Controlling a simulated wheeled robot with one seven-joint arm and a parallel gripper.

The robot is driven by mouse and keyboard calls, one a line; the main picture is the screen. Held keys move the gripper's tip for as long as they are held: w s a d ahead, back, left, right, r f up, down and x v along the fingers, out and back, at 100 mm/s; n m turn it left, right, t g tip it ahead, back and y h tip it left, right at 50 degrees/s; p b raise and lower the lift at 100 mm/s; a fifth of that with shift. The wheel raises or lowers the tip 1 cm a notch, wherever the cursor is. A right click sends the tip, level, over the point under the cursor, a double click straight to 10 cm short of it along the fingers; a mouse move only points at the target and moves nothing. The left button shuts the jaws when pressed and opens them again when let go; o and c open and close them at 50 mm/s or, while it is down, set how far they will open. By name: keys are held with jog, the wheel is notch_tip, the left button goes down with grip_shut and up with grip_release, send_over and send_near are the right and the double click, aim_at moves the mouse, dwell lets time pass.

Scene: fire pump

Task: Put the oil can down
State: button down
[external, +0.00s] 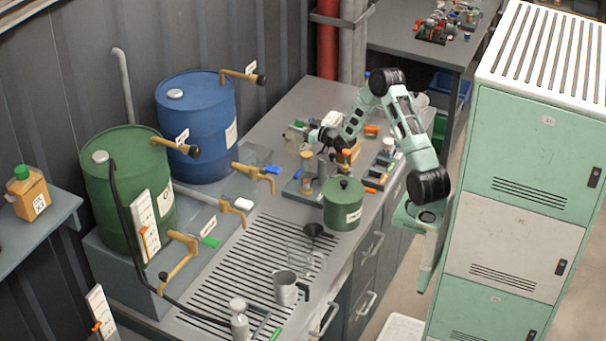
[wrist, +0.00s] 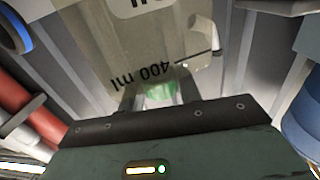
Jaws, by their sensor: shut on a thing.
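The oil can (wrist: 165,45) is a pale, translucent container marked "400 ml", upside down in the wrist view. A white label is cut off at the top edge. My gripper (wrist: 158,92) is shut on it, with something green showing between the fingers. In the external view my gripper (external: 312,138) reaches over the far part of the grey bench (external: 290,103). The can (external: 296,134) shows there as a small pale greenish shape left of the gripper, partly hidden. I cannot tell whether its base touches the bench.
A green canister (external: 343,205) and a rack of small parts (external: 308,182) stand close by. Blue (external: 198,125) and green (external: 125,185) drums with taps line the wall. A metal jug (external: 286,288) stands on the slotted grate (external: 235,270). Green lockers (external: 525,150) rise at right.

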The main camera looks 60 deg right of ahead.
jog(key=c, duration=1)
grip_release()
jog(key=shift+c, duration=0.2)
jog(key=shift+o, duration=0.4)
jog(key=shift+r+p, duration=0.2)
jog(key=shift+p, duration=0.15)
jog(key=s+a+b, duration=0.1)
jog(key=s+b, duration=0.1)
jog(key=s, duration=1)
jog(key=shift+b, duration=0.35)
